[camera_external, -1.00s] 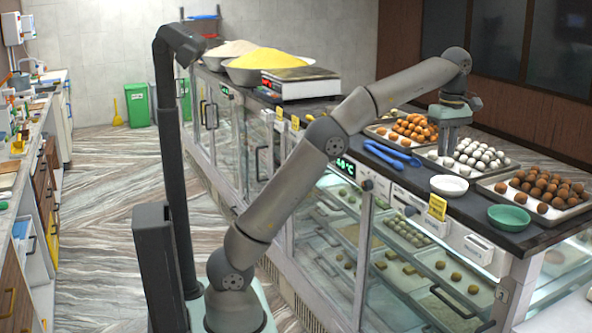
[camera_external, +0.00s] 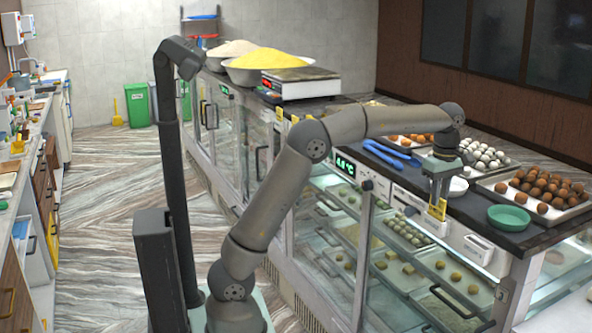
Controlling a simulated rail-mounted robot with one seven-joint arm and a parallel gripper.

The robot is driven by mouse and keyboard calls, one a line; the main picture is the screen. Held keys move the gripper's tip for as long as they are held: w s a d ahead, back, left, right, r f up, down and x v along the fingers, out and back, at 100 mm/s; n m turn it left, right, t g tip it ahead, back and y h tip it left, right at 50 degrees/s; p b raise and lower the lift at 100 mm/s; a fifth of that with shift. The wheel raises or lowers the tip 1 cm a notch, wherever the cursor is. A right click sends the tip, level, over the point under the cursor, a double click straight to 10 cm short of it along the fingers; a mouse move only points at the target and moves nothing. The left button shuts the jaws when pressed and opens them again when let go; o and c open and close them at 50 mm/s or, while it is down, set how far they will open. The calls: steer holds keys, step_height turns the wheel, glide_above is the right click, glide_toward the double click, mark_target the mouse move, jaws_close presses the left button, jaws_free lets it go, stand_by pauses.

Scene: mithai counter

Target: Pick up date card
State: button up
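A small yellow card (camera_external: 437,210) stands at the front edge of the dark counter, on the right half; its print is too small to read. My gripper (camera_external: 438,198) points down right at this card, its fingers overlapping the card's upper part in the view. I cannot tell whether the fingers touch the card or how far apart they are. Other yellow cards (camera_external: 295,122) stand farther left along the counter edge, so which one is the date card is not readable.
A green bowl (camera_external: 508,217) and a tray of brown sweets (camera_external: 484,187) are to the right. Blue tongs (camera_external: 390,152) lie to the left. The glass display case (camera_external: 400,262) is below.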

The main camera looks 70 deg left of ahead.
step_height(320, 180, down, 3)
steer(key=shift+s+f, duration=0.1)
steer(key=shift+f, duration=0.1)
steer(key=shift+a, duration=0.1)
jaws_close()
steer(key=shift+r, duration=5)
